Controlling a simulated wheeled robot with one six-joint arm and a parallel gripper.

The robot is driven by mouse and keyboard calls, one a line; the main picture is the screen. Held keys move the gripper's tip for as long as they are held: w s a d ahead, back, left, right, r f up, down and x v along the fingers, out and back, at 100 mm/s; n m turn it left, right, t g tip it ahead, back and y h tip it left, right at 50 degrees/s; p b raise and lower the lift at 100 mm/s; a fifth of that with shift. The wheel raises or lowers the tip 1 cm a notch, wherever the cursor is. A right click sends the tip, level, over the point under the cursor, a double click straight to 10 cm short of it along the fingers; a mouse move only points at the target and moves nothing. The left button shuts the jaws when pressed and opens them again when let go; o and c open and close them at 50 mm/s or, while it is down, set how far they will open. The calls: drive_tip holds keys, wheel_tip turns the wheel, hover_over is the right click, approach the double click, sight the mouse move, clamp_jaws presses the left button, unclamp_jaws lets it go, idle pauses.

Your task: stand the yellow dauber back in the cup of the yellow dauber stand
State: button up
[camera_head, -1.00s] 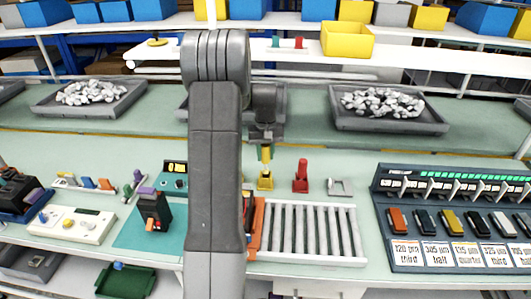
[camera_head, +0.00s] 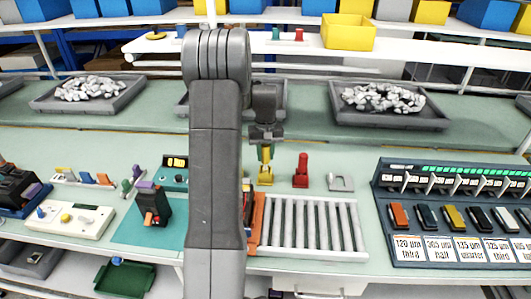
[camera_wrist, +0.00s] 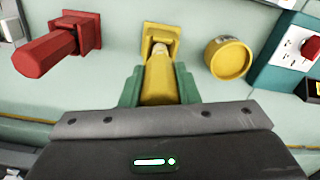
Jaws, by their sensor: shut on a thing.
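My gripper (camera_head: 266,146) is shut on the yellow dauber (camera_wrist: 159,82), with its green fingers on either side of the handle. In the head view the dauber hangs roughly upright right above the yellow dauber stand (camera_head: 265,178). In the wrist view the dauber's pale tip points at the cup of the yellow stand (camera_wrist: 161,33) and overlaps it in the picture. I cannot tell whether the tip is inside the cup or just above it. The cup's inside is mostly hidden by the dauber.
A red dauber in its red stand (camera_head: 301,172) is close beside the yellow stand; it also shows in the wrist view (camera_wrist: 52,50). A round yellow object (camera_wrist: 228,58) lies on the other side. A roller rack (camera_head: 312,228) lies in front, and a grey plate (camera_head: 340,182) to the right.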

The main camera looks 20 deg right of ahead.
sight(266, 160)
drive_tip(key=shift+f+b, duration=0.9)
drive_tip(key=shift+f, duration=0.6)
drive_tip(key=o, duration=1)
drive_tip(key=shift+o, duration=0.2)
drive_tip(key=shift+r, duration=0.1)
wheel_tip(266, 160, up, 14)
drive_tip(key=shift+f+b, duration=0.2)
drive_tip(key=shift+b, duration=0.5)
wheel_tip(266, 160, down, 14)
drive_tip(key=shift+r+p, duration=0.1)
drive_tip(key=shift+p, duration=0.7)
drive_tip(key=shift+r, duration=0.3)
